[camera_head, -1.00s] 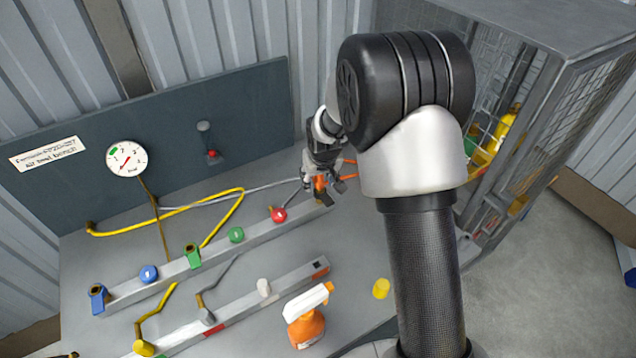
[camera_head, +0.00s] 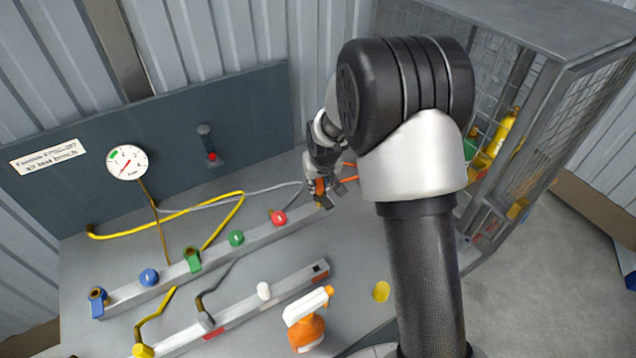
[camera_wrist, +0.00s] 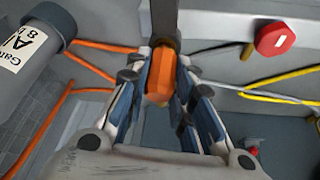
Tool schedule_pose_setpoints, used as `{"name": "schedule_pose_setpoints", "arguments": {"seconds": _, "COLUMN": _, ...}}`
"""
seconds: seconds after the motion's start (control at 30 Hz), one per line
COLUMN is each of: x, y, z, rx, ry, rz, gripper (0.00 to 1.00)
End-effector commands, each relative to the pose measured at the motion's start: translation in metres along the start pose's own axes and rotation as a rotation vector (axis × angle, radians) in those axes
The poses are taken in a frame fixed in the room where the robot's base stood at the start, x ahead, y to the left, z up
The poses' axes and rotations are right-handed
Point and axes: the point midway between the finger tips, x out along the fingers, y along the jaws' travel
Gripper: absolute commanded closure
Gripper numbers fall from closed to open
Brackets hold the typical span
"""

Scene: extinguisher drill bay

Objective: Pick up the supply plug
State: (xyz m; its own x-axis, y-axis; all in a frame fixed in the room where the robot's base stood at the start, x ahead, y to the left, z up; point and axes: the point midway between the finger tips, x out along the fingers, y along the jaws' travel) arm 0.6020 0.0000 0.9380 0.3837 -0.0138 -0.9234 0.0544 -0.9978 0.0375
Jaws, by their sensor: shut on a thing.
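The supply plug, seen as an orange body (camera_wrist: 158,88), sits between the two fingers of my gripper (camera_wrist: 165,75) in the wrist view. The fingers are shut on it from both sides. In the head view my gripper (camera_head: 328,190) is at the right end of the rear rail (camera_head: 262,233), with a little of the orange plug (camera_head: 319,186) showing. The plug's far end is hidden, and I cannot tell whether it still touches the rail.
A red knob (camera_head: 279,217) is on the rail just left of my gripper. An orange hose (camera_wrist: 92,44) runs close by, beside a grey labelled cylinder (camera_wrist: 30,50). A mesh cage (camera_head: 540,140) is at right.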

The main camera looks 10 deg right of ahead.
Motion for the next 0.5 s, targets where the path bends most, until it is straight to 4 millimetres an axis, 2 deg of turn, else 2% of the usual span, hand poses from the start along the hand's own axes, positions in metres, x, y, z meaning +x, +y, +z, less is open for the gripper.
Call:
{"name": "schedule_pose_setpoints", "arguments": {"seconds": 0.17, "x": -0.002, "y": 0.000, "z": -0.002, "rx": 0.000, "ry": 0.002, "rz": 0.000, "gripper": 1.00}}
{"name": "schedule_pose_setpoints", "arguments": {"seconds": 0.27, "x": -0.010, "y": 0.000, "z": -0.005, "rx": 0.000, "ry": 0.004, "rz": 0.000, "gripper": 1.00}}
{"name": "schedule_pose_setpoints", "arguments": {"seconds": 0.37, "x": -0.027, "y": 0.001, "z": -0.013, "rx": 0.000, "ry": 0.005, "rz": 0.000, "gripper": 1.00}}
{"name": "schedule_pose_setpoints", "arguments": {"seconds": 0.5, "x": -0.063, "y": 0.003, "z": -0.028, "rx": 0.001, "ry": 0.008, "rz": 0.000, "gripper": 1.00}}
